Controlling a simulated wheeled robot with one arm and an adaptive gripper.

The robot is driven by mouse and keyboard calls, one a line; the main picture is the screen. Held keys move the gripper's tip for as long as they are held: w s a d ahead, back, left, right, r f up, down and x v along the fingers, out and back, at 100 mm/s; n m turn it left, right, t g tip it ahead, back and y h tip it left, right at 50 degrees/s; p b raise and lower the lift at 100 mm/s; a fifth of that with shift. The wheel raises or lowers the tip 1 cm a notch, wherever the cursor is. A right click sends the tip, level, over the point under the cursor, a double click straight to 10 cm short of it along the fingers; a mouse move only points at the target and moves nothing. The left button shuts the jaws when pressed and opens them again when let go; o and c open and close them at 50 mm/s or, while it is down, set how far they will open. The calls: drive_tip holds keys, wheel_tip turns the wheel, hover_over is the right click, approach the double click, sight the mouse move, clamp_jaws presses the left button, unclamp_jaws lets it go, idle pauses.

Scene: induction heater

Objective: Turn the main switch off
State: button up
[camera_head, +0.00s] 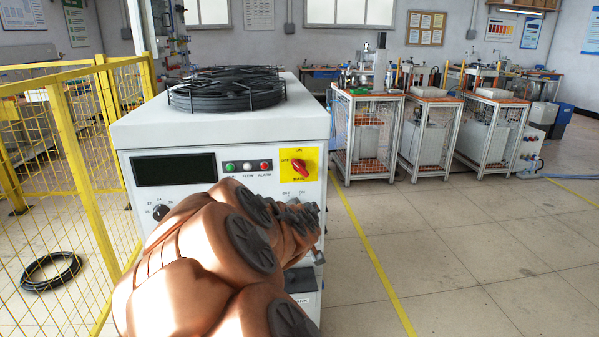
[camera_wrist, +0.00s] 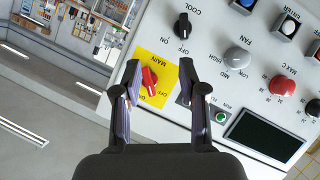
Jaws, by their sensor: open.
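The main switch (camera_head: 299,167) is a red rotary knob on a yellow plate at the upper right of the white heater's front panel. In the head view its handle runs slantwise, from upper left to lower right; I cannot tell its exact setting. In the wrist view the red knob (camera_wrist: 149,80) shows upside down between my fingers, nearer the left one. My gripper (camera_wrist: 160,76) is open and empty, facing the panel. I see no clear contact with the knob. In the head view my copper-coloured arm hides the lower panel, and the fingers are hard to make out.
A coil of black cable (camera_head: 226,90) lies on the heater. A yellow mesh fence (camera_head: 75,150) stands left.

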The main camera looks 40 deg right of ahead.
sight(300, 169)
drive_tip(key=w+d+r+n+t+p, duration=0.1)
drive_tip(key=w+d+t, duration=0.1)
drive_tip(key=w+d+r+n+t+p, duration=0.2)
drive_tip(key=w, duration=0.1)
drive_tip(key=w+d+r+n+t+p, duration=0.1)
drive_tip(key=w+d+r+t, duration=0.1)
drive_tip(key=w+d, duration=0.1)
drive_tip(key=shift+n+p, duration=0.35)
drive_tip(key=shift+n, duration=0.05)
drive_tip(key=p, duration=0.2)
drive_tip(key=w+p, duration=0.1)
drive_tip(key=p, duration=0.1)
drive_tip(key=shift+w+d, duration=0.2)
drive_tip(key=shift+d, duration=0.05)
drive_tip(key=shift+w+d+p, duration=0.1)
drive_tip(key=shift+w+p, duration=0.05)
drive_tip(key=shift+p, duration=0.75)
drive_tip(key=shift+w+d+r+p, duration=0.1)
drive_tip(key=shift+w+d+p, duration=0.1)
drive_tip(key=shift+p, duration=1.05)
drive_tip(key=shift+d+p, duration=0.25)
drive_tip(key=shift+p, duration=1)
drive_tip(key=shift+f+p+x, duration=0.2)
drive_tip(key=shift+p+x, duration=0.1)
drive_tip(key=shift+x, duration=1)
